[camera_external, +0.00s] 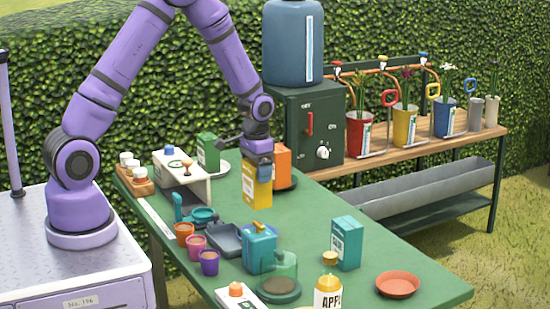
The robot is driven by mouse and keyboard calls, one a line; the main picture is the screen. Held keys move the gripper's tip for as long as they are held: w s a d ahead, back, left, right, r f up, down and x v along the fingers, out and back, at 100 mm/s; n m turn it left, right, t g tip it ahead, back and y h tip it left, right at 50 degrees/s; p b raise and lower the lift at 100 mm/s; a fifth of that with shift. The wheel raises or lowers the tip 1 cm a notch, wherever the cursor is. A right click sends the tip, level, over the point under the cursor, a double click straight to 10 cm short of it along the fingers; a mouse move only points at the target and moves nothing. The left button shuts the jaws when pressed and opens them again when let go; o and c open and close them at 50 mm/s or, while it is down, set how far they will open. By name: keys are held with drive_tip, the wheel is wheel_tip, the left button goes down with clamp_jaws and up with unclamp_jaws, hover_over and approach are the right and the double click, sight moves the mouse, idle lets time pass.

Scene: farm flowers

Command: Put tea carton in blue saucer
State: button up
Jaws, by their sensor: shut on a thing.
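My gripper (258,157) is shut on the top of a yellow carton (257,193) with a white label, upright at the far part of the green table. I cannot tell whether its bottom touches the table. Other cartons are green (208,151), orange (282,160) and teal (346,243). Labels are too small to read, so I cannot tell which is the tea carton. A small blue-teal round dish (204,215) lies left of the yellow carton; it may be the blue saucer, but I cannot be sure.
An orange saucer (397,285) lies at the right front. Small pots (196,245), a teal watering can (260,248), a glass dome (279,275) and an apple bottle (328,293) crowd the near table. The right middle is mostly clear.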

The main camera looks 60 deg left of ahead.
sight(257, 204)
drive_tip(key=f, duration=0.5)
drive_tip(key=shift+s+d+f, duration=0.1)
drive_tip(key=shift+d, duration=0.15)
drive_tip(key=shift+f, duration=2.4)
drive_tip(key=shift+f, duration=0.1)
drive_tip(key=o, duration=0.8)
wheel_tip(257, 204, up, 12)
drive_tip(key=shift+r, duration=0.25)
